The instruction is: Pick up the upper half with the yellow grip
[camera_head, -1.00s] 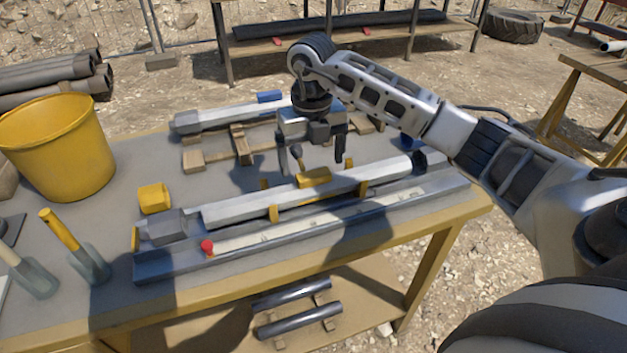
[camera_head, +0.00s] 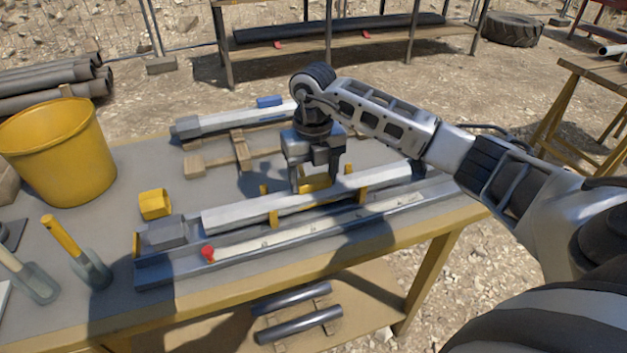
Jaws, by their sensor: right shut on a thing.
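The upper half with the yellow grip is a long pale grey half-tube (camera_head: 240,214) lying across the table. Its yellow grip (camera_head: 316,183) is near its middle. My right gripper (camera_head: 316,184) points down over it, its fingers shut on the yellow grip, which they partly cover. The half-tube appears to rest between yellow upright pegs. Another half with a blue grip (camera_head: 269,101) lies behind on wooden blocks, partly hidden by my right arm. My left gripper is not in view.
A grey channel with a red knob (camera_head: 207,253) runs along the front. Wooden blocks (camera_head: 240,150) lie behind. Dark tubes (camera_head: 298,323) lie on the lower shelf.

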